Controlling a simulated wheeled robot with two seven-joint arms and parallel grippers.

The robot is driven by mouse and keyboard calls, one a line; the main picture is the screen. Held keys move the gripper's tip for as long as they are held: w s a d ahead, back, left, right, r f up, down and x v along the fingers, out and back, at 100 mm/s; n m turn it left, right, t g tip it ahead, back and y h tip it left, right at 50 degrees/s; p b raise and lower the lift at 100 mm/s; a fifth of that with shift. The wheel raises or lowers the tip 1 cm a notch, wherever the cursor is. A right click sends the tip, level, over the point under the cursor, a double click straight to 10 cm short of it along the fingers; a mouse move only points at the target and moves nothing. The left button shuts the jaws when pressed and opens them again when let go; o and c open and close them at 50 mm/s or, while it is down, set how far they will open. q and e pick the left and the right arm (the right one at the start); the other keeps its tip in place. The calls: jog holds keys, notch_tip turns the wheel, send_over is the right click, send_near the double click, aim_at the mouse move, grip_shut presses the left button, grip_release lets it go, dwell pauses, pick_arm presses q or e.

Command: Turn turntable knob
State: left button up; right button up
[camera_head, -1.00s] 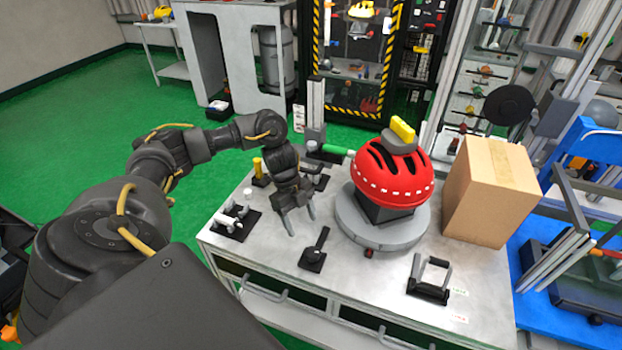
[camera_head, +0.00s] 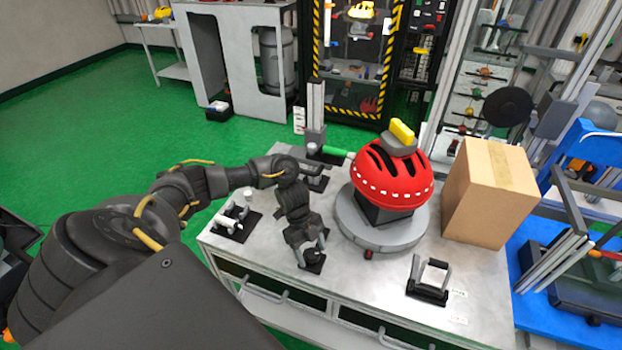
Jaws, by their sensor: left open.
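The grey round turntable (camera_head: 350,227) stands on the metal table, with a red helmet (camera_head: 404,178) on a dark block on top of it. A small red knob (camera_head: 368,254) shows at the turntable's front edge. My left gripper (camera_head: 310,258) is open and points down over the small black lever (camera_head: 313,266) in front and left of the turntable. Its fingers are on either side of the lever's upright part, which they partly hide; I cannot tell whether they touch it. My right gripper is not in view.
A cardboard box (camera_head: 488,195) stands right of the turntable. A black bracket with a handle (camera_head: 428,282) is at the front right of the table (camera_head: 365,290). White fittings on a black plate (camera_head: 236,220) lie at the left. A green-handled bar (camera_head: 334,151) is behind.

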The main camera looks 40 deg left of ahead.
pick_arm(q)
jog(key=shift+c, duration=0.4)
jog(key=c, duration=0.9)
jog(key=shift+w+m+b, duration=0.1)
jog(key=shift+m+b, duration=0.2)
